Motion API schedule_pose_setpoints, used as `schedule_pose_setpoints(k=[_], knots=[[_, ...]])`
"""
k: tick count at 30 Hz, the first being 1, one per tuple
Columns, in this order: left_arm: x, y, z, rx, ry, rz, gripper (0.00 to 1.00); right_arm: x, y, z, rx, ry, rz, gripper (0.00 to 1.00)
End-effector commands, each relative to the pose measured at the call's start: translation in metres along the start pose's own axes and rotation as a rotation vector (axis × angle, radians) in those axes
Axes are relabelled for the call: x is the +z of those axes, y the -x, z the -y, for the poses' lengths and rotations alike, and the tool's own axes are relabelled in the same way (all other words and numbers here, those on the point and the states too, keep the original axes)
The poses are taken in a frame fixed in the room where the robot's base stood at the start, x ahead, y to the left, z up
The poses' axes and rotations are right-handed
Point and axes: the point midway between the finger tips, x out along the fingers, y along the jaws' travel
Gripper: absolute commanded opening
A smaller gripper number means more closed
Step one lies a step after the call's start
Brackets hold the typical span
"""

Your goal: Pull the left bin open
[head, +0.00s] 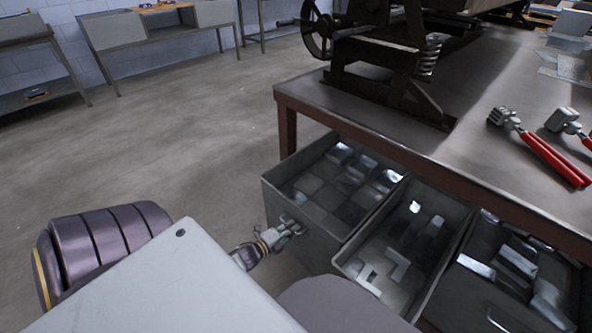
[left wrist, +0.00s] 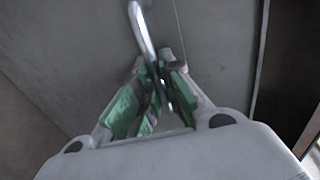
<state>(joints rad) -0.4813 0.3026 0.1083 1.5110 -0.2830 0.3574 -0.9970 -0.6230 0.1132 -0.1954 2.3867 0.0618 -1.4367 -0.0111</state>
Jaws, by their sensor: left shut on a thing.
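The left bin (head: 275,205) is a grey metal drawer under the workbench, pulled out from beneath the bench top, with flat metal pieces inside. My left gripper (head: 288,232) is at its front face, at the handle. In the left wrist view, the gripper's green-padded fingers (left wrist: 155,95) are closed around the curved metal handle (left wrist: 143,28) on the grey bin front (left wrist: 75,45). The handle's lower part is partly hidden between the fingers. My right gripper is not in view.
A middle bin (head: 350,268) and a right bin (head: 490,318) with metal pieces stand beside it, also out. The workbench (head: 360,130) carries a dark machine (head: 385,65) and red-handled tools (head: 545,150). Open floor (head: 190,130) lies left of the bins.

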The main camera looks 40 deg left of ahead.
Motion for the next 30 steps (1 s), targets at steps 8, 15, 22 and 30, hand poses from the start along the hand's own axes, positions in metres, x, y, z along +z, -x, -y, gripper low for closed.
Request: schedule_pose_setpoints(k=[8, 15, 22, 30], knots=[[0.0, 0.036, -0.008, 0.007, 0.002, 0.002, 0.0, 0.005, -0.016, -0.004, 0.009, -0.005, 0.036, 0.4], [0.0, 0.079, -0.017, 0.009, 0.002, 0.003, 0.0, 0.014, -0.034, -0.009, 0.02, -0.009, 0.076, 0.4], [0.0, 0.115, -0.025, 0.007, 0.003, 0.002, 0.0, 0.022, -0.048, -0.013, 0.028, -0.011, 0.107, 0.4], [0.0, 0.135, -0.03, 0.005, 0.0, 0.002, 0.0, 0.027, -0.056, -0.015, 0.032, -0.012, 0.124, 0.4]])
